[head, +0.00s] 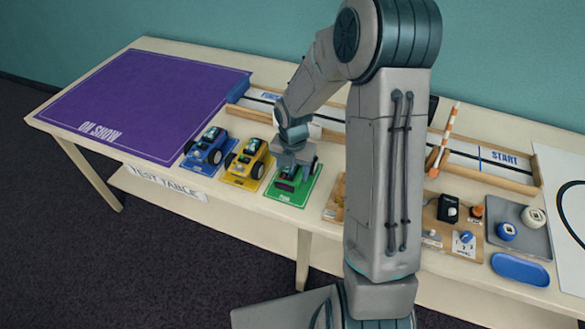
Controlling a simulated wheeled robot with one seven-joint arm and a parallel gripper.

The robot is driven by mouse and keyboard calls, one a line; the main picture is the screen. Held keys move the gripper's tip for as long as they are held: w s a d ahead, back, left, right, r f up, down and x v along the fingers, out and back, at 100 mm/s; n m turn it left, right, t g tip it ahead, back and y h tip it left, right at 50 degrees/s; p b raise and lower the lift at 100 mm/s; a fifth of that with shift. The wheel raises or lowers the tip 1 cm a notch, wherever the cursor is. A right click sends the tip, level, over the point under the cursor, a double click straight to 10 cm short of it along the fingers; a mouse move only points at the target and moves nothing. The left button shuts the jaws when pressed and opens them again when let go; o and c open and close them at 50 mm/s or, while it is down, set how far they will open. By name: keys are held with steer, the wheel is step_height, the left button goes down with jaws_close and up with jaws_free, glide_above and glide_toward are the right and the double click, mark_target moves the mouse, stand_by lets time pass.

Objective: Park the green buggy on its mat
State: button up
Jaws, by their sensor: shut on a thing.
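The green buggy (287,187) is at the front edge of the table, over the green mat (305,196). It looks roughly square with the mat, with green mat showing around it; whether its wheels touch the mat I cannot tell. My gripper (295,170) is above the buggy, pointing down, and is shut on its upper part. The fingers hide much of the buggy's top.
A yellow buggy (248,160) and a blue buggy (206,149) stand on mats to the left. Behind runs a walled track (330,121). A purple mat (140,100) lies far left. An orange-striped pole (447,137) and small parts are right.

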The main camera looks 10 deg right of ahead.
steer(key=shift+f, duration=1)
stand_by(2.0)
steer(key=o, duration=1)
step_height(320, 180, up, 14)
steer(key=shift+f+p, duration=0.1)
steer(key=shift+p, duration=0.8)
